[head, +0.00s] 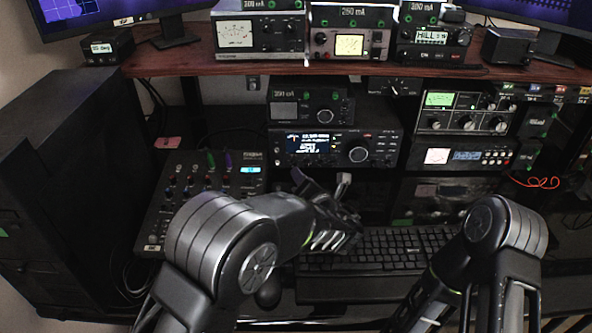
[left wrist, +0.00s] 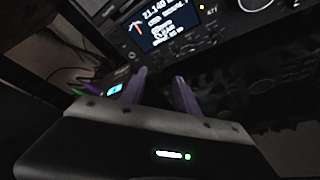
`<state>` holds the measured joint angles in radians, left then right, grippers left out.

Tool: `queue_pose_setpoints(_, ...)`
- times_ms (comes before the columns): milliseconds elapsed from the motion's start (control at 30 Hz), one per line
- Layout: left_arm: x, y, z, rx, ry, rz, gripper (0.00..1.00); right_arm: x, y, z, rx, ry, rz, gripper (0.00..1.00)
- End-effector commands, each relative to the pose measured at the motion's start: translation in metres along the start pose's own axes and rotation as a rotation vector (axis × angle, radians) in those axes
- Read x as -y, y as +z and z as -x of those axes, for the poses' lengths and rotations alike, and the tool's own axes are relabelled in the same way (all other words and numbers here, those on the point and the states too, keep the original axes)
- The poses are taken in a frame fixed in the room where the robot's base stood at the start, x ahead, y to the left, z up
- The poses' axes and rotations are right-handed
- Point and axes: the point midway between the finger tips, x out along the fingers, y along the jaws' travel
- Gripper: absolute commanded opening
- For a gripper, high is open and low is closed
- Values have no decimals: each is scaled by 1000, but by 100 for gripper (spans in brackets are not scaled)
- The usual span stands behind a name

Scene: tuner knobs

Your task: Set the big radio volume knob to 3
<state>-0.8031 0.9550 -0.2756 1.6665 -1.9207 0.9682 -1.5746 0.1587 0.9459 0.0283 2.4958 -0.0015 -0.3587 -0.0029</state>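The radio (head: 335,148) sits on the desk under the shelf, with a lit display at its left and a large round knob (head: 358,154) right of the display. The radio's display (left wrist: 165,25) also shows in the left wrist view, with part of the large knob (left wrist: 258,4) cut by the top edge. Which knob is the volume, and its setting, cannot be read. My left gripper (head: 322,179) is in front of and below the radio front, apart from it. Its fingers (left wrist: 160,90) are spread with nothing between them. My right gripper is out of view; only its arm shows.
A keyboard (head: 385,248) lies below the radio. A mixer (head: 205,195) with several knobs stands at the left. A smaller box (head: 311,103) is on top of the radio. More equipment (head: 465,120) stands at the right. The wooden shelf (head: 190,61) overhangs the radio.

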Motion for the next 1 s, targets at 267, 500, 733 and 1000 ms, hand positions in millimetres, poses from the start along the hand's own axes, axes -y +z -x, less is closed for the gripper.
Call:
queue_pose_setpoints(267, 0, -1, -27, -2, 1, 0, 37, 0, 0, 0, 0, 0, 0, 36)
queue_pose_setpoints(500, 0, -1, -64, -2, 2, 1, 37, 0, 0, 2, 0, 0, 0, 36)
queue_pose_setpoints(733, 0, 0, -78, 0, 0, -1, 37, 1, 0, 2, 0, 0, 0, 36)
queue_pose_setpoints(1000, 0, 0, -77, 0, 0, -1, 32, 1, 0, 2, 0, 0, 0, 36)
